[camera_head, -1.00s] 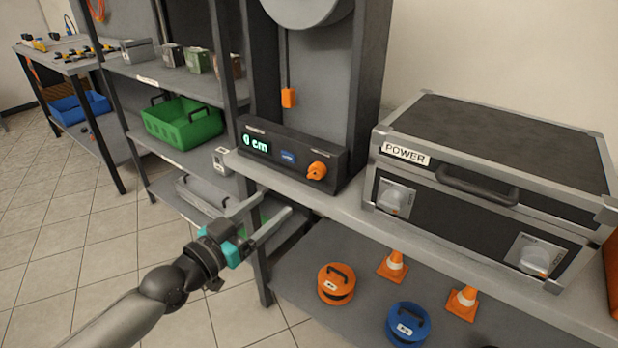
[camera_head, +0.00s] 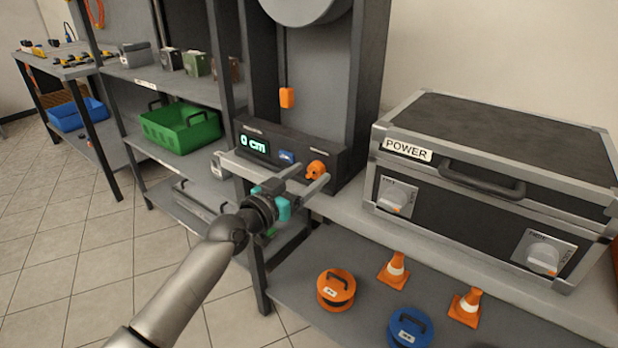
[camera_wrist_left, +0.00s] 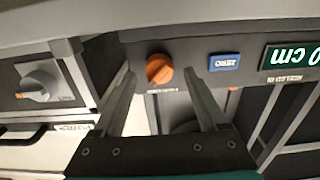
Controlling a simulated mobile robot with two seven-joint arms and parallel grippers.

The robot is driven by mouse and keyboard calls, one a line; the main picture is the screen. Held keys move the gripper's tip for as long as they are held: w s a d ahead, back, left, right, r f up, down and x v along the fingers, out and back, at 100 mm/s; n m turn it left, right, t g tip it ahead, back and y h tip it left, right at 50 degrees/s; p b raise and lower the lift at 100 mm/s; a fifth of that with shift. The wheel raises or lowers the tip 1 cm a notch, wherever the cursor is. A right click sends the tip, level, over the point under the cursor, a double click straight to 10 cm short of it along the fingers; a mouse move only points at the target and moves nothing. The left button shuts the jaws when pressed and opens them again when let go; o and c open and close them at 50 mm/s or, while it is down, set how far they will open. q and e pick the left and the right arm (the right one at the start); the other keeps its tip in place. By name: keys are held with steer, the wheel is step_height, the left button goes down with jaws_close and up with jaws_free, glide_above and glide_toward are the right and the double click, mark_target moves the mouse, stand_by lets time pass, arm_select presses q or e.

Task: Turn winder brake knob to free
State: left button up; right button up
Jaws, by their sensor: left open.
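The winder's brake knob (camera_head: 316,169) is orange and sits at the right end of the front of a dark control box (camera_head: 303,149). In the left wrist view the knob (camera_wrist_left: 159,69) shows between the finger ends. My left gripper (camera_head: 272,169) is open and empty in front of the box, its fingers spread wide and pointing at it. I cannot tell from the pictures whether the fingers touch the box. The box also has a lit display (camera_head: 255,144) reading "0 cm" and a blue ZERO button (camera_wrist_left: 224,62). My right gripper is not in view.
A POWER case (camera_head: 490,150) with two dials stands to the right on the same shelf. An orange pendant (camera_head: 287,97) hangs above the box. A green crate (camera_head: 180,128) sits left.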

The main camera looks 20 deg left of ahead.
arm_select(q)
steer(key=shift+w+d, duration=0.2)
steer(key=shift+w, duration=0.25)
jaws_close()
stand_by(0.4)
